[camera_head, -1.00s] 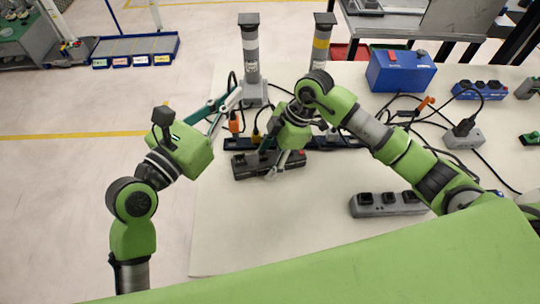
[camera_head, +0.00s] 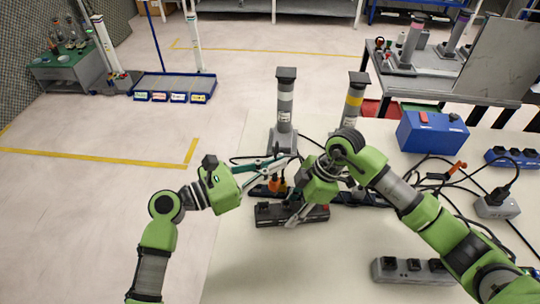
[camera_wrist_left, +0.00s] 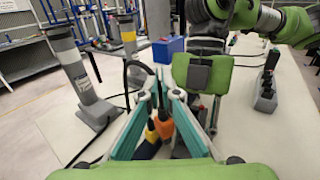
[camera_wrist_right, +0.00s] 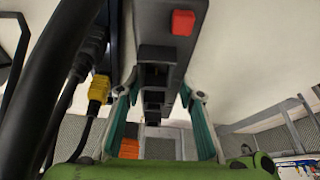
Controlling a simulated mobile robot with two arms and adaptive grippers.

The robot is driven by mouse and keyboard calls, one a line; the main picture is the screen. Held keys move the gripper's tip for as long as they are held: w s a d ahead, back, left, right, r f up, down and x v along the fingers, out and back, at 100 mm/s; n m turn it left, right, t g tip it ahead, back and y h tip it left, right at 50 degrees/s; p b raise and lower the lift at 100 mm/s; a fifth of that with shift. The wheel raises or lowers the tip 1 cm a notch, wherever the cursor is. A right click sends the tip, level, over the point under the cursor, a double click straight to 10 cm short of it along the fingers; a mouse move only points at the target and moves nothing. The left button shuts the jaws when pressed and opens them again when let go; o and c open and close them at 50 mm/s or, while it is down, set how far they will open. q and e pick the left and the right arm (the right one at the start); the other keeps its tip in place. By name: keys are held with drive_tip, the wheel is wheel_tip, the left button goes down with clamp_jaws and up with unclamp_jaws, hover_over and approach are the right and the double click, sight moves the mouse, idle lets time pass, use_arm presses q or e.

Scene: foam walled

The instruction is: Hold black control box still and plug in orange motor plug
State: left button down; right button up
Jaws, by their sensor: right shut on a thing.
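The black control box (camera_head: 275,216) lies on the pale table, with its red button (camera_wrist_right: 183,22) at one end in the right wrist view. My right gripper (camera_wrist_right: 163,112) is shut across the box, one finger on each side. The orange motor plug (camera_head: 277,184) stands behind the box in the head view. It shows beyond the left fingers in the left wrist view (camera_wrist_left: 163,122), beside a yellow plug (camera_wrist_left: 151,132). My left gripper (camera_head: 287,158) is open with a narrow gap, its tips just above and behind the orange plug; I see nothing gripped.
Two grey posts (camera_head: 285,105) stand behind the plugs. A blue box (camera_head: 432,134), loose black cables and a grey socket block (camera_head: 405,270) lie to the right. A black power strip (camera_head: 370,199) runs behind the control box. The table front left is clear.

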use_arm(q)
drive_tip(key=g, duration=0.1)
drive_tip(key=m+g, duration=0.1)
drive_tip(key=w+m+g+h, duration=0.1)
drive_tip(key=shift+a+f+g, duration=0.2)
drive_tip(key=shift+f+g, duration=0.1)
drive_tip(key=shift+f, duration=0.05)
drive_tip(key=shift+s+a+r+m+g+h, duration=0.1)
drive_tip(key=shift+m+g+h, duration=0.2)
drive_tip(key=shift+m+g, duration=0.6)
drive_tip(key=s+a+r+m+g+y, duration=0.2)
drive_tip(key=r+m+g, duration=0.4)
drive_tip(key=g, duration=0.5)
drive_tip(key=shift+s+a+r+m+g+y, duration=0.3)
drive_tip(key=shift+s+m+g+y, duration=0.15)
drive_tip(key=shift+s+m, duration=0.45)
drive_tip(key=shift+s, duration=0.1)
drive_tip(key=shift+f, duration=0.15)
drive_tip(key=shift+f, duration=2.75)
drive_tip(key=shift+f, duration=1.05)
